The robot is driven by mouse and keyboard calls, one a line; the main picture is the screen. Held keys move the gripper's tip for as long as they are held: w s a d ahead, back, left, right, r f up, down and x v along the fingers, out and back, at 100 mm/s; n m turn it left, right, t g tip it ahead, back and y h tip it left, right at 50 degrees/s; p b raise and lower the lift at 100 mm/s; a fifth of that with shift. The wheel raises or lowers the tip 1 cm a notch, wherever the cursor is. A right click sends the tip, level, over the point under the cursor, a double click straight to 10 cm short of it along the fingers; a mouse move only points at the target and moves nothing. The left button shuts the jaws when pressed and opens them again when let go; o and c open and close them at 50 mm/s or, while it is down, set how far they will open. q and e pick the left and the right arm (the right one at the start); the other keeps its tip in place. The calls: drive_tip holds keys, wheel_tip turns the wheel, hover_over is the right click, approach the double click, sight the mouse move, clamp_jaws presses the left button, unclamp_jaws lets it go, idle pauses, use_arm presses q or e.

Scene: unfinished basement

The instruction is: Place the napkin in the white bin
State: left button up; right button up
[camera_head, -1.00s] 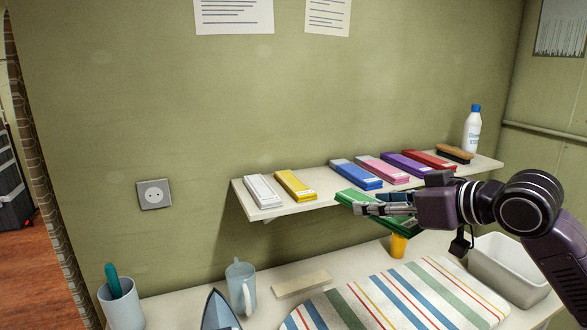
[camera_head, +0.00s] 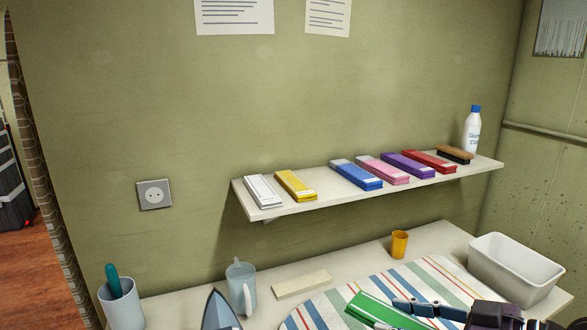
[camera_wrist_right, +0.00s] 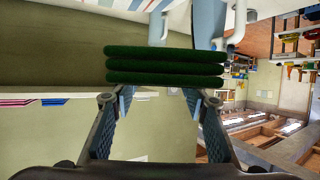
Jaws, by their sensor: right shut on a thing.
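The green folded napkin (camera_head: 372,308) is over the striped ironing board at the bottom of the head view. My right gripper (camera_head: 408,309) is shut on it. In the right wrist view the napkin (camera_wrist_right: 165,68) shows as several dark green folded layers between the fingertips of my right gripper (camera_wrist_right: 158,92). I cannot tell whether the napkin touches the board. The white bin (camera_head: 520,285) stands on the table at the right of the head view, to the right of and behind the napkin. The visible part of its inside looks empty. My left gripper is not in view.
A wall shelf (camera_head: 318,187) holds several coloured folded napkins, a brush (camera_head: 454,154) and a bottle (camera_head: 472,130). On the table are an orange cup (camera_head: 399,244), a pale block (camera_head: 301,284), a blue mug (camera_head: 240,286), an iron (camera_head: 219,313) and a pen cup (camera_head: 121,303).

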drive_tip(key=s+d+f+n+g, duration=0.1)
drive_tip(key=s+f, duration=0.5)
drive_tip(key=s, duration=0.1)
drive_tip(key=shift+f+y, duration=0.2)
drive_tip(key=shift+y, duration=0.2)
drive_tip(key=shift+f, duration=0.15)
idle(0.3)
drive_tip(key=shift+w, duration=0.1)
idle(0.4)
